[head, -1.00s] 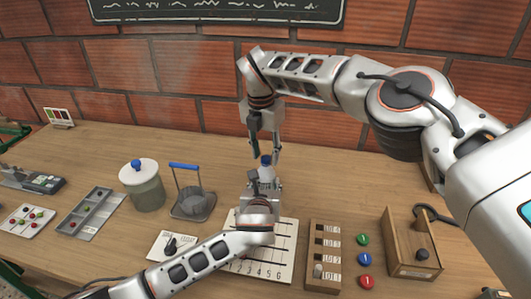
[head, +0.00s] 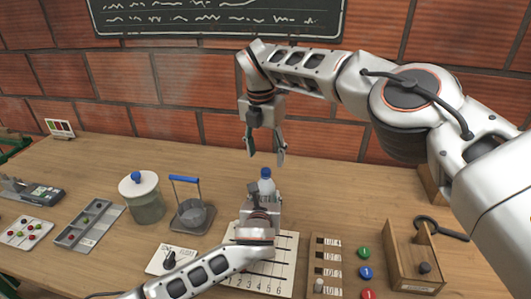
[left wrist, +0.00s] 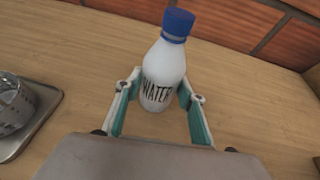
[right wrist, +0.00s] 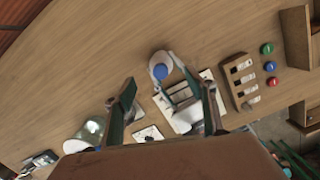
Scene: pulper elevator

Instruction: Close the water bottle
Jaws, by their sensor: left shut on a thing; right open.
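The white water bottle (left wrist: 160,78) with its "WATER" label stands between the fingers of my left gripper (left wrist: 158,105), which is shut on its body. Its blue cap (left wrist: 178,24) sits on top in the left wrist view; I cannot tell how tightly. In the head view the bottle (head: 266,186) shows just beyond my left gripper (head: 262,200). My right gripper (head: 265,158) is open and empty above the bottle, fingers pointing down. In the right wrist view the blue cap (right wrist: 161,72) is seen from above, apart from the open fingers.
A lidded jar (head: 143,197) and a blue-handled basket (head: 191,205) stand left of the bottle. A numbered board (head: 283,262) lies in front, with a slotted block (head: 326,264), several coloured buttons (head: 366,272) and a wooden box (head: 410,258) to the right. The table behind the bottle is clear.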

